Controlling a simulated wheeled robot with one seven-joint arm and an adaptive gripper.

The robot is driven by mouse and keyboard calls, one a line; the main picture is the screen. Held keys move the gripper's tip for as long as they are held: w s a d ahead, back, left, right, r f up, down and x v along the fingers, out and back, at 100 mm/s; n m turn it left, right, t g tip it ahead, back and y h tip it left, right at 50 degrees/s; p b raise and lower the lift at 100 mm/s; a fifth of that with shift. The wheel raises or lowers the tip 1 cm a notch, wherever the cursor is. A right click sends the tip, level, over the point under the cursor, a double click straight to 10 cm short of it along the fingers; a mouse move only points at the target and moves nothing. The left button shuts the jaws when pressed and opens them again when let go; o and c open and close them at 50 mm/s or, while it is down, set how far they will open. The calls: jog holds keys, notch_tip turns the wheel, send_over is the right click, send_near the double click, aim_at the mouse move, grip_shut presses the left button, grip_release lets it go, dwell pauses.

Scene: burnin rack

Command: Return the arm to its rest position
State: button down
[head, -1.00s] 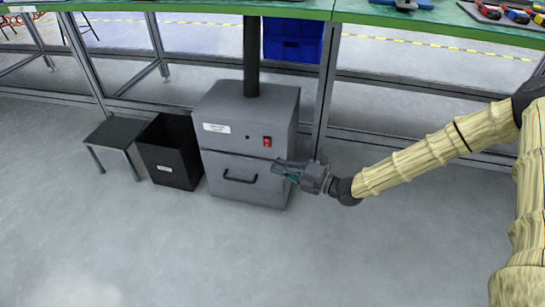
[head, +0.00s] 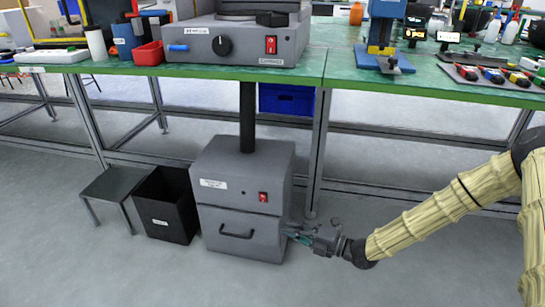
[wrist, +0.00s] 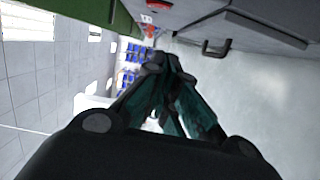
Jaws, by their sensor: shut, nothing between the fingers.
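My arm reaches in from the right in the head view. My gripper (head: 288,231) is low, its fingers pointing left at the right edge of the grey floor cabinet (head: 221,192). I cannot tell whether the fingertips touch the cabinet. In the wrist view my gripper (wrist: 160,62) has its dark and teal fingers drawn together at the tips, with nothing between them.
A black bin (head: 168,205) and a low grey stool (head: 113,184) stand left of the cabinet. The green workbench (head: 310,67) above carries a grey machine (head: 240,42), a blue press (head: 381,30) and several tools. The floor in front is clear.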

jog(key=s+a+f+m+g+h+p, duration=0.3)
jog(key=s+f+m+h, duration=0.4)
jog(key=s+f+m, duration=1)
jog(key=s+d+m+g+h+p, duration=0.1)
jog(key=s+d+m+g+h, duration=0.25)
jog(key=s+d+m, duration=0.55)
jog(key=s+d+m+g+h+p, duration=0.1)
jog(key=s+d+m+g+h, duration=0.3)
jog(key=s, duration=0.8)
notch_tip(320, 180, up, 37)
jog(key=t+p, duration=0.1)
jog(key=p, duration=3.6)
jog(key=shift+d+p, duration=0.3)
jog(key=shift+h, duration=0.25)
